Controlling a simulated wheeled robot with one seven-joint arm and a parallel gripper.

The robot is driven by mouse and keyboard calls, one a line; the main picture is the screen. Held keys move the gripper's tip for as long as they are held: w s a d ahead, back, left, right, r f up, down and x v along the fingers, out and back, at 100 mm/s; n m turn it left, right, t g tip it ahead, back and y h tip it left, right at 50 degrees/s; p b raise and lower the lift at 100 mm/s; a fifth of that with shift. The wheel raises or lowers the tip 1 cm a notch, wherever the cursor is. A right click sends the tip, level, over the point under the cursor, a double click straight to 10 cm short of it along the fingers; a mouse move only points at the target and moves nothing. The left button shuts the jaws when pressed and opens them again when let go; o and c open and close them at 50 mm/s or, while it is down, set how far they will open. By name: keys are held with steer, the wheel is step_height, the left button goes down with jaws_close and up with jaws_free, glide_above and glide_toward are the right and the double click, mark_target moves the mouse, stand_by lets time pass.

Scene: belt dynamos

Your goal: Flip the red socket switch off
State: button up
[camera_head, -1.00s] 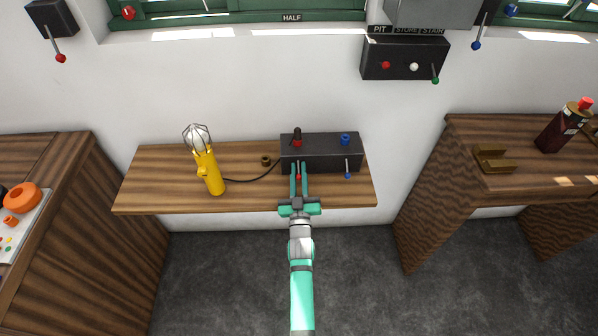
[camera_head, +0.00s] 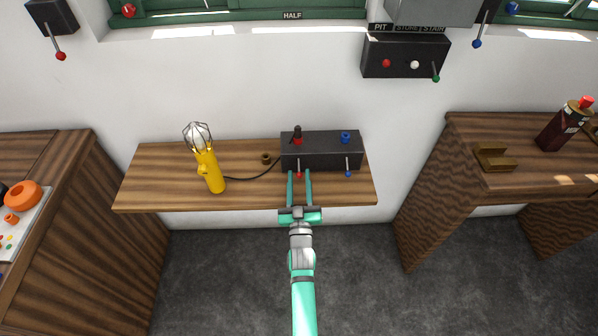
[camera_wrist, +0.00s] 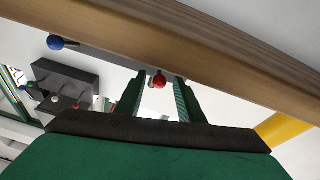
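The black socket box (camera_head: 335,152) stands on the wooden shelf. Its red socket (camera_head: 297,141) has a black plug in it. The red switch (camera_head: 299,174) is a lever on the box's front with its red ball hanging down; the ball (camera_wrist: 159,81) also shows in the wrist view between my fingers. The blue switch (camera_head: 348,173) hangs down to its right. My gripper (camera_head: 299,173) is open, with its two green fingers apart on either side of the red ball. I cannot tell whether a finger touches it.
A yellow lamp (camera_head: 210,172) stands on the shelf to the left, its cord running to the box. A small brown ring (camera_head: 266,158) lies between them. The shelf's front edge (camera_head: 240,207) is close below my fingers. A black wall switch box (camera_head: 405,57) hangs above right.

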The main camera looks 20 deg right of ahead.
steer(key=v, duration=0.7)
steer(key=shift+s+a+f, duration=0.1)
steer(key=shift+s, duration=0.15)
